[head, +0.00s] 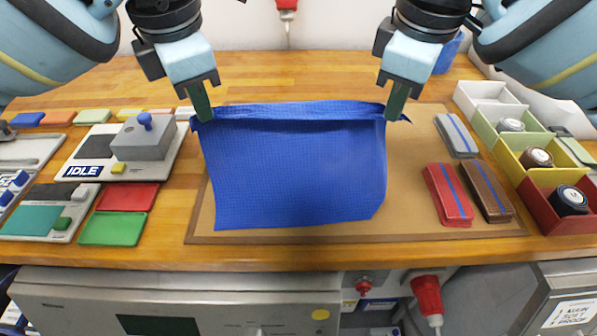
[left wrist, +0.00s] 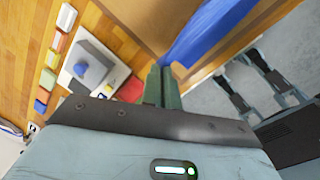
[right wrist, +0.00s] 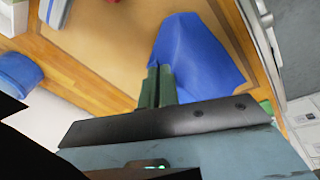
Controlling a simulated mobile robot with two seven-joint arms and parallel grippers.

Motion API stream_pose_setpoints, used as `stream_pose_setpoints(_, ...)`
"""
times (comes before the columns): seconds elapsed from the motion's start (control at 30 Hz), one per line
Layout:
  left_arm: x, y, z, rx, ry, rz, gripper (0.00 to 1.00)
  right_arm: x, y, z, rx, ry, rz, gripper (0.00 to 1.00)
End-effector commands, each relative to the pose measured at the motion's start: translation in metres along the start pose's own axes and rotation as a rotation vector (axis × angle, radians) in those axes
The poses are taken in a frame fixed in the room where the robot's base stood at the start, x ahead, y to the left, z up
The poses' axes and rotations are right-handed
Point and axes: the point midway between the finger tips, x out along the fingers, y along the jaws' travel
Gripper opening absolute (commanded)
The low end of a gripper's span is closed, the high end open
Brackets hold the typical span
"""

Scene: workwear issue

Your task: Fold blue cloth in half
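The blue cloth (head: 297,175) lies on the brown mat (head: 230,236), with its near part spread flat. Its far edge is bunched into a raised band between my two grippers. My left gripper (head: 203,117) is shut on the far left corner; the cloth also shows at its fingertips in the left wrist view (left wrist: 203,35). My right gripper (head: 391,116) is shut on the far right corner; the cloth hangs from its fingertips in the right wrist view (right wrist: 200,58). The pinched cloth is partly hidden by the green fingers.
Red (head: 447,194), brown (head: 487,191) and grey (head: 456,135) folded pieces lie on the mat's right side. A grey device (head: 143,140) and coloured pads (head: 113,229) are at left. The mat is bare between cloth and folded pieces.

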Motion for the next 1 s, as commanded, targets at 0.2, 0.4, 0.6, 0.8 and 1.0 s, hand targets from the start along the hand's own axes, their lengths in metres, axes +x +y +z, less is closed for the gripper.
stream_pose_setpoints(0.2,0.001,0.0,-0.001,-0.001,0.002,0.001,0.0,0.001,0.0,0.001,0.002,-0.002,0.001,0.0)
stream_pose_setpoints(0.4,0.001,0.0,-0.001,-0.001,0.002,0.001,0.0,0.001,0.001,0.001,0.002,-0.002,0.001,0.0)
stream_pose_setpoints(0.6,-0.005,0.001,0.0,-0.002,0.002,0.003,0.0,-0.006,0.001,0.0,0.002,-0.001,0.002,0.0)
stream_pose_setpoints(0.8,-0.029,0.005,0.002,-0.002,0.0,0.007,0.0,-0.029,0.005,-0.002,0.002,0.001,0.006,0.0)
stream_pose_setpoints(1.0,-0.054,0.009,0.004,-0.002,-0.002,0.009,0.0,-0.054,0.009,-0.004,0.002,0.003,0.008,0.0)
